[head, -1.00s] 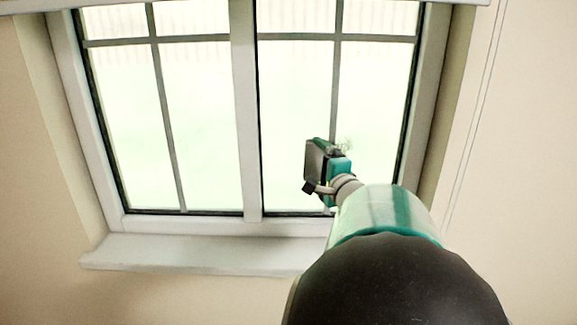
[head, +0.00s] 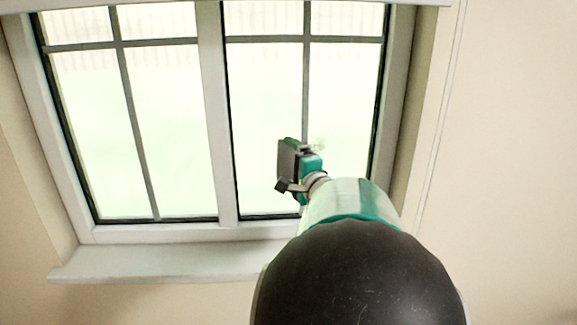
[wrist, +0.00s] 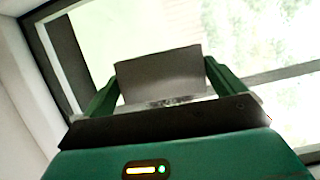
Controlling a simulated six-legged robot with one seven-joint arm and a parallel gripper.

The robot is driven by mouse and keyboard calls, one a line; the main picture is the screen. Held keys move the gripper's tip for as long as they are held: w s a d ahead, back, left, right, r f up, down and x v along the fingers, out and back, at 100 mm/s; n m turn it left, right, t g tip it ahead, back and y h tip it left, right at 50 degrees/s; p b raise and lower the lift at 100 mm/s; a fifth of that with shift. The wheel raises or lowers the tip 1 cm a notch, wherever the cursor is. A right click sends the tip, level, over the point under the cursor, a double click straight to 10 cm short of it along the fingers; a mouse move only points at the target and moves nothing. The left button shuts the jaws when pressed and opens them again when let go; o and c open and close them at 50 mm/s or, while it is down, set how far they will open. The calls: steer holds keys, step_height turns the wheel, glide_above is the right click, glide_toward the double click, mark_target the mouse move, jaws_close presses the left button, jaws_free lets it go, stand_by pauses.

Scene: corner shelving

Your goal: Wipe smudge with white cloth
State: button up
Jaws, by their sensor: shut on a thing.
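My gripper (head: 299,158) is up in front of the right-hand window pane, seen from behind and below. In the wrist view its two green fingers (wrist: 160,72) are shut on a flat, stiff-looking grey-white piece, which I take to be the white cloth (wrist: 160,74). In the head view the cloth (head: 286,160) shows as a thin grey square at the gripper's left side. A faint pale-green mark, perhaps the smudge (head: 319,144), shows on the glass just right of the gripper. I cannot tell whether the cloth touches the glass.
The window has a pale frame with a thick centre post (head: 214,110) and thin dark bars (head: 306,80). A white sill (head: 150,262) juts out below it. Plain beige wall (head: 510,150) fills the right side. The left pane (head: 175,125) is unobstructed.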

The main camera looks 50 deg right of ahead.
steer(key=shift+w+d, duration=0.2)
steer(key=shift+d, duration=0.05)
steer(key=shift+s+d, duration=1.8)
steer(key=shift+s, duration=0.25)
steer(key=shift+s+d, duration=1.75)
steer(key=shift+s, duration=0.25)
steer(key=shift+w+a, duration=1.85)
steer(key=shift+w, duration=0.2)
steer(key=shift+w+a, duration=1.8)
steer(key=shift+w, duration=0.2)
steer(key=shift+d+r, duration=0.1)
steer(key=shift+r, duration=1.2)
steer(key=shift+s+d, duration=1.8)
steer(key=shift+s, duration=0.2)
steer(key=shift+s+d, duration=1.75)
steer(key=shift+s, duration=0.25)
steer(key=shift+w+a, duration=1.85)
steer(key=shift+w, duration=0.2)
steer(key=shift+w+a, duration=0.55)
steer(key=shift+w, duration=0.2)
